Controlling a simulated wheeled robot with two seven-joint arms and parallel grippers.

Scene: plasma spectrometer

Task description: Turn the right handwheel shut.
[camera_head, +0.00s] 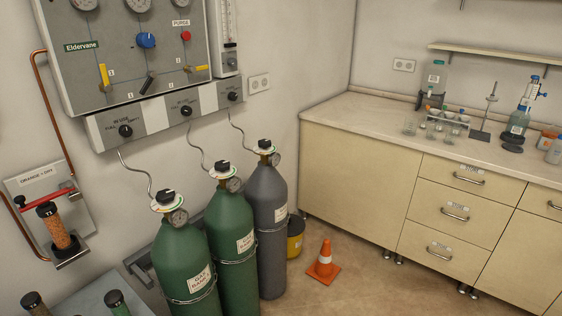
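Three gas cylinders stand upright in a row by the wall, each with a black handwheel on top. The right handwheel (265,144) sits on the grey cylinder (270,225), above a coloured ring and beside a round gauge (275,159). The middle handwheel (222,166) and the left handwheel (166,197) are on green cylinders. I cannot tell from this view how far any handwheel is turned. Neither of my grippers is in view, and nothing touches the handwheels.
A gas panel (150,62) with knobs and gauges hangs above the cylinders, joined by thin curled pipes. An orange cone (325,262) and a yellow bucket (295,238) stand on the floor at right. A grey surface with capped tubes (117,303) is at lower left.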

